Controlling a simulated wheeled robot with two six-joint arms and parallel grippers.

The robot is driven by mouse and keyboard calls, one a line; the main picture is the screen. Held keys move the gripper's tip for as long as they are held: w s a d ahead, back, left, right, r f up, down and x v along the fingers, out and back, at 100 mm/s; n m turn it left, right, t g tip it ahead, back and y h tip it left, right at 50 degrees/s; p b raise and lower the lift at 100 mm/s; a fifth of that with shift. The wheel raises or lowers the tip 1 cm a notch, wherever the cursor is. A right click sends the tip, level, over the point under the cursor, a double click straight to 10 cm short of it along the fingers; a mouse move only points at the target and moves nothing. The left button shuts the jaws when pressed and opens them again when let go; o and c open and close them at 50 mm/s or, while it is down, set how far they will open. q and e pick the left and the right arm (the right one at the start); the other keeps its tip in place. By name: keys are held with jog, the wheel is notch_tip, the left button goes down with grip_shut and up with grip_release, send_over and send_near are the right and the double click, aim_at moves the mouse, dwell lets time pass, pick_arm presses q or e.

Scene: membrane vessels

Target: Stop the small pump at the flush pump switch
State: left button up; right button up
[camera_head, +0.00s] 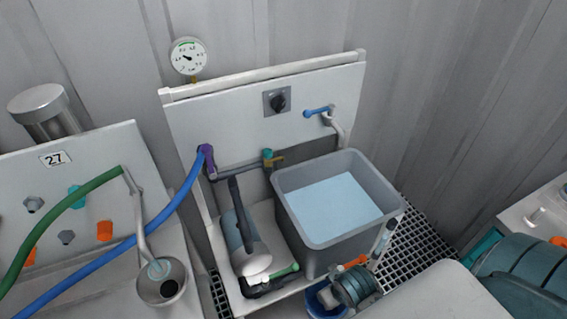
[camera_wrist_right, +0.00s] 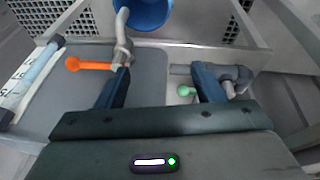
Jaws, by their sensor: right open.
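A black rotary knob on a small grey plate, which looks like the flush pump switch (camera_head: 277,101), is mounted on the upright white panel (camera_head: 220,120) in the head view. Its exact pointer setting is too small to read. A pale cylindrical body, perhaps the small pump (camera_head: 247,250), lies low to the left of the grey tank. My right gripper (camera_wrist_right: 162,72) is open and empty in the right wrist view. It is low near the tank's front, well away from the knob. My left gripper is not in view.
The grey tank (camera_head: 290,225) holds pale water below the panel. A blue-handled tap (camera_head: 318,111) sits right of the knob. An orange valve handle (camera_wrist_right: 90,64), a green one (camera_wrist_right: 186,91) and a blue bucket (camera_wrist_right: 145,12) are near my right fingers. Hoses cross the left side.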

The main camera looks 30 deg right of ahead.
notch_tip(320, 180, up, 7)
jog(key=w+t, duration=0.1)
jog(key=w, duration=0.1)
jog(key=m+t, duration=0.7)
jog(key=t, duration=0.7)
send_near(282, 106)
jog(key=w+p, duration=0.1)
jog(key=w, duration=0.3)
jog(key=w+p, duration=0.2)
jog(key=w, duration=0.2)
jog(key=shift+w+d+r, duration=0.15)
jog(key=shift+d+r, duration=0.05)
jog(key=shift+r, duration=0.05)
jog(key=shift+w+f, duration=0.1)
jog(key=shift+w, duration=0.25)
jog(key=shift+c, duration=0.2)
jog(key=c, duration=0.9)
jog(key=shift+p, duration=0.3)
